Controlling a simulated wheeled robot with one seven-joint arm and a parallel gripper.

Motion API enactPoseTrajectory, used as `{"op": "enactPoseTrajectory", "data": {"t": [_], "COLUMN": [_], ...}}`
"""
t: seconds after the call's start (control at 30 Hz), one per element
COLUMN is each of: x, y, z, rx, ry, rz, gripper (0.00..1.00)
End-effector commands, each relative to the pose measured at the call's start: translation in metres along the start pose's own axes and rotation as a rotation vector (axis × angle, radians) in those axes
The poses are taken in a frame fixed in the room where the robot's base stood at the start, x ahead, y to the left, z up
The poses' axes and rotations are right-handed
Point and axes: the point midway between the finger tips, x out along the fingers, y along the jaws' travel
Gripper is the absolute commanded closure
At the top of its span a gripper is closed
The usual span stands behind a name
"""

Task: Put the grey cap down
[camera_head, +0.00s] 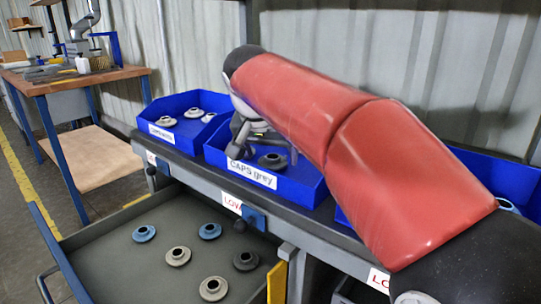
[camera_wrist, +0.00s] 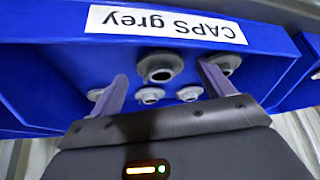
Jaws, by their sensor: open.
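The blue bin labelled "CAPS grey" (camera_head: 213,153) stands on the shelf in the middle of the head view. My gripper (camera_head: 266,150) is over and partly in this bin, with its fingers spread. In the wrist view my gripper (camera_wrist: 163,76) is open, and a grey cap (camera_wrist: 160,67) lies between and just beyond the fingertips, apart from them as far as I can see. This grey cap also shows in the head view (camera_head: 272,160) on the bin floor. Several other grey caps (camera_wrist: 188,93) lie around it in the bin; one is partly hidden behind a finger.
A blue bin with paler caps (camera_head: 160,108) stands to the left. Below, an open drawer (camera_head: 120,233) holds several blue, beige and dark grey caps. My red arm covers much of the right side and hides part of another blue bin (camera_head: 500,180). A workbench (camera_head: 80,78) stands at far left.

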Motion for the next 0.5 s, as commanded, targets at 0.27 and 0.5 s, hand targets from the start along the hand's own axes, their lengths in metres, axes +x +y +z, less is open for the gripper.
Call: {"op": "enactPoseTrajectory", "data": {"t": [0.27, 0.5], "x": [-0.063, -0.099], "y": [0.0, 0.0], "z": [-0.001, -0.001], "rx": [0.001, 0.001], "ry": [0.003, 0.002], "rz": [-0.003, -0.001], "gripper": [0.2, 0.2]}}
